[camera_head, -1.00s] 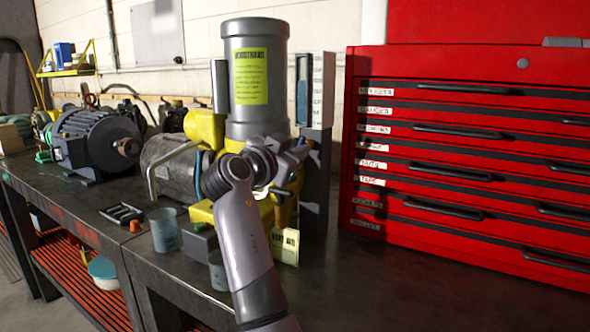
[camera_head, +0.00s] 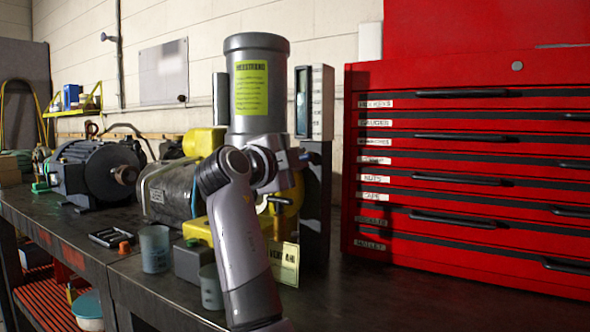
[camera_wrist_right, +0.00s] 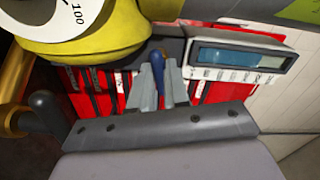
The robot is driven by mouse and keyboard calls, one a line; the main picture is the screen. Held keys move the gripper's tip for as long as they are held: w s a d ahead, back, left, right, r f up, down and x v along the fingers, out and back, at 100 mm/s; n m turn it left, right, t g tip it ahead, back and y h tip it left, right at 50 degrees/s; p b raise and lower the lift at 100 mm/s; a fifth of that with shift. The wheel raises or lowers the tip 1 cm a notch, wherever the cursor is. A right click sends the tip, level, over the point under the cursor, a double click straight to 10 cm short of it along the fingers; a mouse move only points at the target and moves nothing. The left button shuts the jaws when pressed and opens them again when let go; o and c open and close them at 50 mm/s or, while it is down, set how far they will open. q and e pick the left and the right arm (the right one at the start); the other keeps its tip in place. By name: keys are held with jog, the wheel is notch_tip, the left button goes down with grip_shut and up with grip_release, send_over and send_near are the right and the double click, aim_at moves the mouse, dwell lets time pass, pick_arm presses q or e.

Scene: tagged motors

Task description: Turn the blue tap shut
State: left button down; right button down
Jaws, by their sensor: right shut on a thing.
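The blue tap shows as a narrow blue lever (camera_wrist_right: 157,68) in the right wrist view. My right gripper (camera_wrist_right: 160,82) is shut on it, with one pale finger on each side. In the head view my right gripper (camera_head: 296,159) reaches the grey and yellow machine (camera_head: 256,110) just below its tall grey cylinder. My own forearm and wrist hide part of the machine there. The tap's base and most of its lever are hidden by the fingers. My left gripper is not in view.
A red tool chest (camera_head: 460,150) stands close on the right. A grey box with a display (camera_wrist_right: 240,58) is beside the fingers. Cups (camera_head: 155,248) and a tag (camera_head: 284,262) are near the machine's foot. A motor (camera_head: 95,172) sits at left.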

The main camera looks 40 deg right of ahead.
jog(key=shift+m+b, duration=0.5)
jog(key=shift+m, duration=1)
jog(key=c, duration=1.1)
grip_release()
jog(key=v, duration=0.7)
